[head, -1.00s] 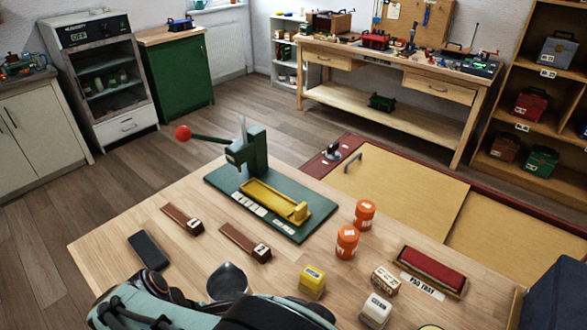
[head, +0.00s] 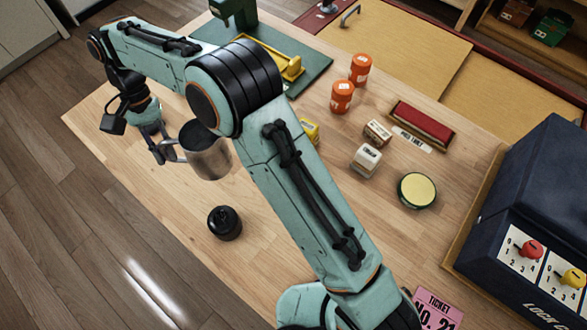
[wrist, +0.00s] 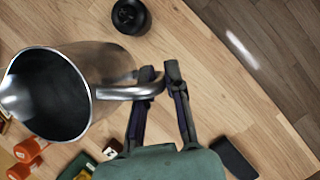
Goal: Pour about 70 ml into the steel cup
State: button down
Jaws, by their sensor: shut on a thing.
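A steel jug (head: 207,158) with a pouring lip and a side handle is at the left part of the table in the head view. In the wrist view the jug (wrist: 108,75) fills the left side, its mouth facing the camera and its inside dark. I cannot tell how much it holds or how far it tilts. My gripper (head: 160,152) is shut on the jug's handle; in the wrist view its fingers (wrist: 160,82) are at the handle. I cannot make out a separate steel cup; my arm covers part of the table.
A black round pot (head: 225,223) stands just in front of the jug. Orange jars (head: 342,97), small boxes (head: 366,160), a round yellow-topped tin (head: 416,190) and a dark blue box (head: 530,200) are to the right. A black slab (wrist: 235,157) lies near my gripper. The front-left table is clear.

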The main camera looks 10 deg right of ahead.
jog(key=w+d+f+m+y, duration=0.1)
jog(key=w+d+f+m, duration=0.1)
jog(key=w+f, duration=0.2)
jog(key=w+d+f+m+y, duration=0.1)
jog(key=w+d+f+m, duration=0.1)
jog(key=w+d+f, duration=0.1)
jog(key=w+d+f+m, duration=0.3)
jog(key=w+f, duration=0.1)
jog(key=f, duration=0.2)
jog(key=shift+w+f+y, duration=0.1)
jog(key=shift+w+y, duration=0.2)
jog(key=shift+y, duration=0.1)
jog(key=shift+w+d+f, duration=0.1)
jog(key=shift+d+f, duration=0.05)
jog(key=shift+d, duration=0.2)
jog(key=shift+w+d, duration=0.1)
jog(key=shift+d, duration=0.1)
